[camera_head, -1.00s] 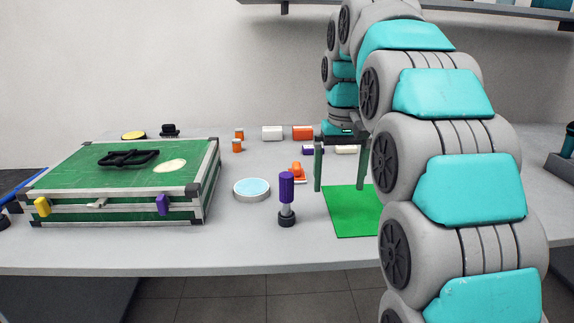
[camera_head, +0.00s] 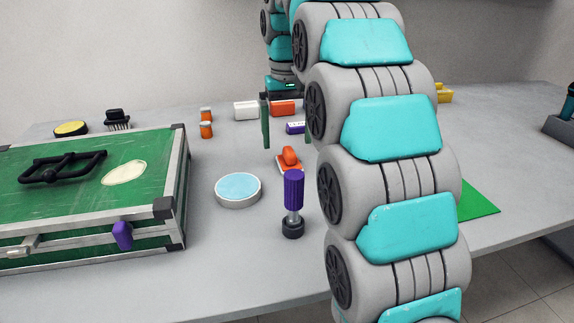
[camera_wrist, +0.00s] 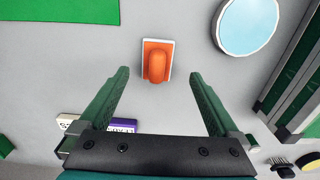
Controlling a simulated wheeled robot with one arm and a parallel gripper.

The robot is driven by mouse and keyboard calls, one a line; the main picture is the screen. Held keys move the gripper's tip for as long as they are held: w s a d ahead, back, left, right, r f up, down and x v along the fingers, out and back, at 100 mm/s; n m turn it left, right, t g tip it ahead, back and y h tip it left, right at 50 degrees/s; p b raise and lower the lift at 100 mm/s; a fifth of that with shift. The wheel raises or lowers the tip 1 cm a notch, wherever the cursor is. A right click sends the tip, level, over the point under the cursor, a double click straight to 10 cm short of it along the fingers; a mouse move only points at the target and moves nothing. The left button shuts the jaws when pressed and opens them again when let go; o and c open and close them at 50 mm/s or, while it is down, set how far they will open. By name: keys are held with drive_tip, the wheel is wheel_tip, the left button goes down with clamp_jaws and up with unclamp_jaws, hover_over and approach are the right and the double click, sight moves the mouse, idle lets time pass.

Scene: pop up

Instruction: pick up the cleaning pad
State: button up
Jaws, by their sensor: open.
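The orange pad with a raised rounded handle and a pale edge, which looks like the cleaning pad (camera_head: 289,160), lies on the grey table near the middle of the head view. It also shows at the top middle of the wrist view (camera_wrist: 157,62), its handle upward. My gripper (camera_head: 287,144) points down above the table, close to the pad, with green fingers apart and nothing between them. In the wrist view my gripper (camera_wrist: 160,75) has the pad roughly centred between and ahead of its fingertips. The right finger is partly hidden by my arm in the head view.
A purple-handled tool (camera_head: 293,203) stands upright in front of the pad. A blue-topped round disc (camera_head: 238,188) lies to its left, and a green case (camera_head: 80,200) is farther left. White (camera_head: 246,111) and orange (camera_head: 283,108) blocks lie behind. A green mat (camera_head: 479,200) is at right.

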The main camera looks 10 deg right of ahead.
sight(289, 150)
wheel_tip(289, 150, down, 2)
drive_tip(key=shift+d+f+b, duration=0.1)
drive_tip(key=shift+d+b, duration=0.05)
drive_tip(key=shift+b, duration=0.25)
drive_tip(key=shift+w+f, duration=0.1)
drive_tip(key=shift+f, duration=1.45)
clamp_jaws()
drive_tip(key=shift+r, duration=0.1)
